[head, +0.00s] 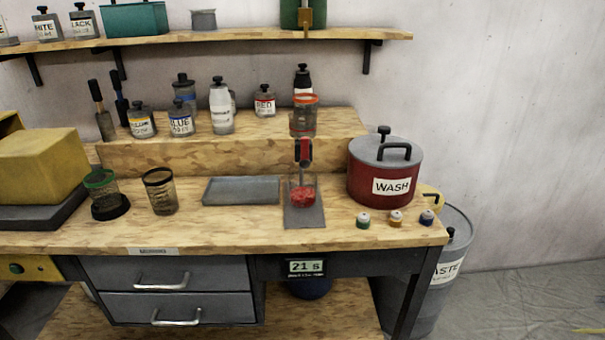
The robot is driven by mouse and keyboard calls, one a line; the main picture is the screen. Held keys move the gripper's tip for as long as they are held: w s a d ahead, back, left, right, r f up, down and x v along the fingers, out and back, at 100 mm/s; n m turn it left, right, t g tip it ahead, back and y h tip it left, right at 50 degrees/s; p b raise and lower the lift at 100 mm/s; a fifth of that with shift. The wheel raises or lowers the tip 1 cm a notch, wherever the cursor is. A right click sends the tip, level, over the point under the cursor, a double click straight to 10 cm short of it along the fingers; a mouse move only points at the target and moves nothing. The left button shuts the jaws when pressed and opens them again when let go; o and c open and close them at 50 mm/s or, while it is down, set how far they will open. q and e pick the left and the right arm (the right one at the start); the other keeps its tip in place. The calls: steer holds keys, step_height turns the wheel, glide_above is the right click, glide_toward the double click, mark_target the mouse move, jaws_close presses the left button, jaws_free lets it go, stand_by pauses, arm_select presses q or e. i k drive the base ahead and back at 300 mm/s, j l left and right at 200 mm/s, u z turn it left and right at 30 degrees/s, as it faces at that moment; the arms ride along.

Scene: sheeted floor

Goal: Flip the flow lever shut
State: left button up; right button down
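A small red lever-like part (304,148) with a dark body sits at the front of the raised shelf, and I take it for the flow lever. Its exact angle is too small to tell. A clear cup with an orange rim (304,115) stands directly above it. A thin greyish vertical piece or stream runs down from it toward a clear beaker (291,190) holding red liquid (303,197). The beaker stands on a grey mat (305,217). Neither of my grippers is in view.
A red WASH pot (384,177) stands right of the beaker, with several small capped jars before it. A display (305,267) under the bench edge reads 21 s.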

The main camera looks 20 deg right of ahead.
mark_target(304, 161)
steer(key=j+z, duration=0.15)
steer(key=j, duration=2.1)
